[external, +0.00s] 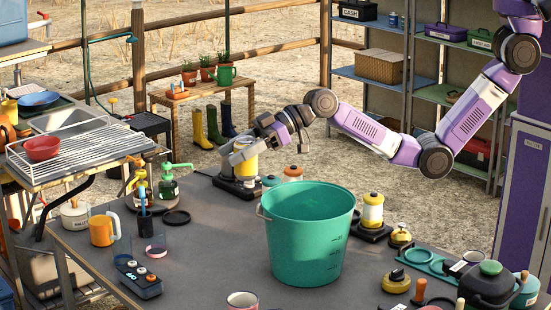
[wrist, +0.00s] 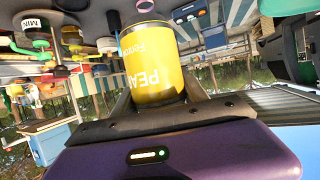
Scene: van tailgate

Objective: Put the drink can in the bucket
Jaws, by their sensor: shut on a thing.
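The drink can is yellow with white lettering that begins "PEA". It sits between my fingers in the wrist view (wrist: 152,65) and shows in the external view (external: 246,162), partly covered by my fingers. My gripper (external: 243,155) is shut on the can, behind and left of the bucket in the external view. The teal bucket (external: 308,240) stands upright on the dark table, with its open top facing up. Its inner floor is hidden. I cannot tell whether the can touches anything beneath it.
A dark-based device (external: 236,187) is beneath my gripper. A yellow-and-white lantern-like item (external: 373,212) and a bell (external: 400,236) stand right of the bucket. A green pump bottle (external: 169,185) and an orange mug (external: 103,230) stand left. The table left of the bucket has clear room.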

